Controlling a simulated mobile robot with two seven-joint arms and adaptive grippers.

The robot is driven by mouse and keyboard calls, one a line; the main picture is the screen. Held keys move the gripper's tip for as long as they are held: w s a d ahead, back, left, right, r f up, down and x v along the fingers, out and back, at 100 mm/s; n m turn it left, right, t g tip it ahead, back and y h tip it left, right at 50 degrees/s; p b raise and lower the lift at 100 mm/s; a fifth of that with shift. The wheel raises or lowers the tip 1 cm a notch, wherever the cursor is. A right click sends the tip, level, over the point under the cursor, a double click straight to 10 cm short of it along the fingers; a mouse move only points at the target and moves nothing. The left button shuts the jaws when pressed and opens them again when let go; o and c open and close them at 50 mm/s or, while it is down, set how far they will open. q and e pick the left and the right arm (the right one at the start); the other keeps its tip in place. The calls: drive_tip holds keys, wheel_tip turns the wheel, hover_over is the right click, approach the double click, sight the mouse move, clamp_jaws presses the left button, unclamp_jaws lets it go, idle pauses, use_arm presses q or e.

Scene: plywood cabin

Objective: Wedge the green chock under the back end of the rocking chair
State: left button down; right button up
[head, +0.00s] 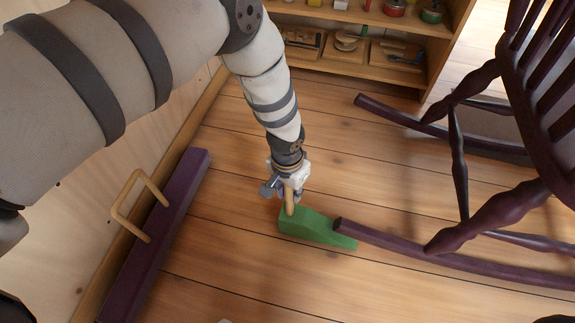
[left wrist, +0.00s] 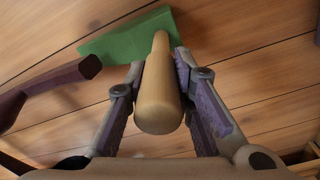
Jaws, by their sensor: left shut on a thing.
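The green chock (head: 312,228) is a wedge with an upright pale wooden handle (head: 290,204). It appears to rest on the plank floor, thin end to the right. My left gripper (head: 289,192) is shut on the handle, which also shows between the fingers in the left wrist view (left wrist: 158,95). The dark purple rocking chair (head: 520,110) stands at the right. The end of its near rocker (head: 345,226) is at the chock's thin, low part and overlaps it in the head view. In the left wrist view the rocker end (left wrist: 88,68) lies against the green chock (left wrist: 125,42); whether they touch is unclear. My right gripper is not in view.
A purple bar (head: 185,190) with a pale wooden handle (head: 125,193) lies along the plywood wall at the left. A low wooden shelf (head: 375,70) with pots and trays stands at the back. The far rocker (head: 400,122) reaches toward it. The floor between is clear.

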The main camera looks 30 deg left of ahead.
use_arm(q)
drive_tip(key=w+d+f+b, duration=0.1)
drive_tip(key=w+d, duration=0.1)
drive_tip(key=d, duration=0.4)
drive_tip(key=shift+d+b, duration=0.35)
drive_tip(key=shift+b, duration=0.05)
idle(0.4)
drive_tip(key=shift+f, duration=0.2)
idle(0.7)
drive_tip(key=c, duration=1.3)
unclamp_jaws()
drive_tip(key=shift+d, duration=0.1)
drive_tip(key=shift+s, duration=0.1)
